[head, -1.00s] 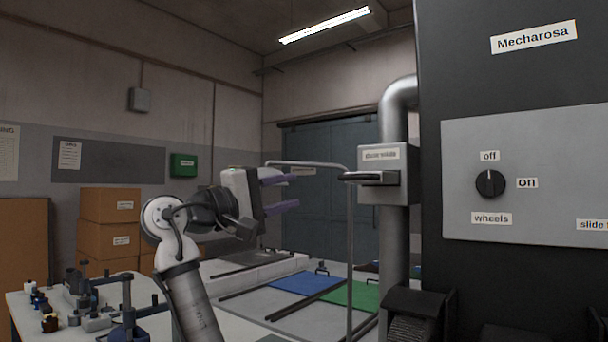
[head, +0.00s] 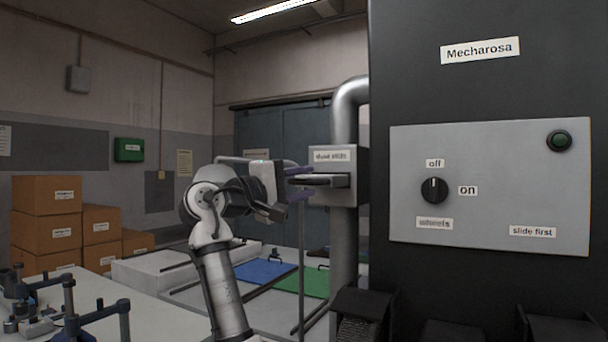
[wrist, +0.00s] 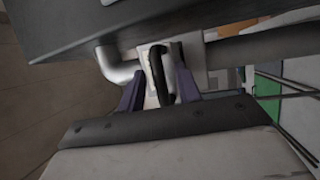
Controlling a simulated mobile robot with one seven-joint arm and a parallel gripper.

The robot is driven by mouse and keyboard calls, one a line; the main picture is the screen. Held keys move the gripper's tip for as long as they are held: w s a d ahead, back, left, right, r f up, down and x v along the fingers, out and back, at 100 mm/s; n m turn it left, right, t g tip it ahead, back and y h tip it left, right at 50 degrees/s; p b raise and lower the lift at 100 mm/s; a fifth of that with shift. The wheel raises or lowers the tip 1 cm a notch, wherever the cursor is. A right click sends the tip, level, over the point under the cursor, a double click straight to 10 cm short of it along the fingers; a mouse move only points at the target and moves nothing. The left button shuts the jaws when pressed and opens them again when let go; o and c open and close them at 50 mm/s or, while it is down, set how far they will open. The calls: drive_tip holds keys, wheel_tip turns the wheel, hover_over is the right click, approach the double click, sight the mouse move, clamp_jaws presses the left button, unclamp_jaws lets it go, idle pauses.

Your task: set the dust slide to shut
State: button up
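The dust slide is a grey box (head: 334,160) with a label, fixed on a vertical metal pipe. A dark flat plate with a handle (head: 318,181) sticks out of the box's left side. My gripper (head: 296,183) is at the left end of this handle. In the wrist view the dark looped handle (wrist: 158,72) shows between the two purple fingers of my gripper (wrist: 158,84). The fingers are apart, with a gap on at least one side of the handle. I cannot tell whether either finger touches it.
A dark machine labelled Mecharosa (head: 480,50) stands at the right. A thin upright post (head: 301,265) stands just below my gripper. A worktable (head: 160,318) is at the left.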

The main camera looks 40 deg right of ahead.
drive_tip(key=shift+d, duration=0.3)
clamp_jaws()
